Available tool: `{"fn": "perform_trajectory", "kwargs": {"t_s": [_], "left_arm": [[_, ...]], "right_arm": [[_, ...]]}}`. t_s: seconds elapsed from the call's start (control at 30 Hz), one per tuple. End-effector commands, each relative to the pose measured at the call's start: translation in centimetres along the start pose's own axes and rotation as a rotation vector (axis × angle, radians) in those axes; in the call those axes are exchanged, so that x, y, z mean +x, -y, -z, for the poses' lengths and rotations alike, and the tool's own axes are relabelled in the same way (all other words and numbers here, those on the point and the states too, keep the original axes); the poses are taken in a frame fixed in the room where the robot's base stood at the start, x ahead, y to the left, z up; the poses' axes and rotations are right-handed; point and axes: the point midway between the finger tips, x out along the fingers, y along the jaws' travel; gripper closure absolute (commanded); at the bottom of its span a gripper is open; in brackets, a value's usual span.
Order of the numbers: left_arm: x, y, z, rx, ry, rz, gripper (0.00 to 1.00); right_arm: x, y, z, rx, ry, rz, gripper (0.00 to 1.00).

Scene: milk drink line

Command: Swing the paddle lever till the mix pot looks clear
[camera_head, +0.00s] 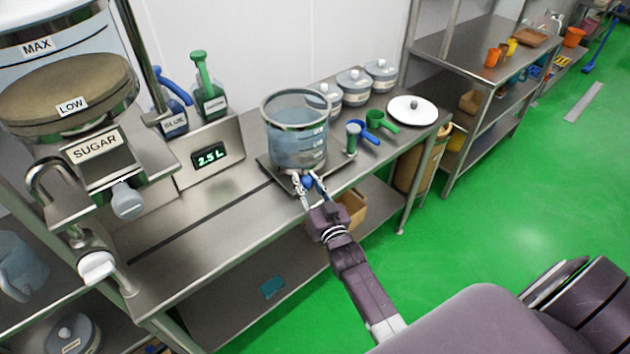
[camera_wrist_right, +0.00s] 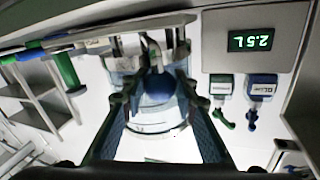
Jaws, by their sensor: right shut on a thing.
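The mix pot (camera_head: 297,148) is a clear glass vessel with a metal rim and level marks, standing on a dark metal base (camera_head: 272,167) on the steel counter. It holds pale bluish, see-through liquid. The paddle lever's blue ball knob (camera_head: 308,182) is low at the pot's front. My right gripper (camera_head: 308,184) is shut on this knob, with its fingers on either side. In the right wrist view the blue knob (camera_wrist_right: 160,88) lies between the fingertips, with the glass pot (camera_wrist_right: 125,82) behind it. My left gripper is not in view.
A display (camera_head: 209,156) reads 2.5 L. A sugar dispenser (camera_head: 75,110) stands at left. The counter's front left is clear.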

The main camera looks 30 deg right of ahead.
Motion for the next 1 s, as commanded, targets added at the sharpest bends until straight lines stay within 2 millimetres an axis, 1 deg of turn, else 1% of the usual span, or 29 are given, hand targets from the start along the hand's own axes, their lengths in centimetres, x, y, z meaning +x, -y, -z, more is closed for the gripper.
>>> {"fn": "perform_trajectory", "kwargs": {"t_s": [0.03,0.1,0.3,0.8,0.83,0.97,1.0], "left_arm": [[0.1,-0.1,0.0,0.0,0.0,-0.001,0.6],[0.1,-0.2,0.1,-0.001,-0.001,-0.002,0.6],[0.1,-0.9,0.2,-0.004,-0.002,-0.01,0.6],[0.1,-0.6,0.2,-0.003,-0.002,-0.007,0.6],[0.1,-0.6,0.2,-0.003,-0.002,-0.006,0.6],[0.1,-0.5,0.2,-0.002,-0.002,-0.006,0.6],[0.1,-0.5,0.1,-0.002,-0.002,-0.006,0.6]], "right_arm": [[0.1,0.6,-0.1,0.003,0.001,0.003,1.0],[0.2,1.0,-0.2,0.002,0.001,0.003,1.0],[0.3,1.7,-0.4,0.002,0.002,0.003,1.0],[0.4,1.9,-0.5,0.0,0.004,0.003,1.0],[0.4,1.9,-0.5,0.001,0.004,0.003,0.71],[0.4,1.8,-0.5,0.0,0.003,0.002,0.57],[0.4,1.8,-0.4,0.0,0.002,0.002,0.56]]}}
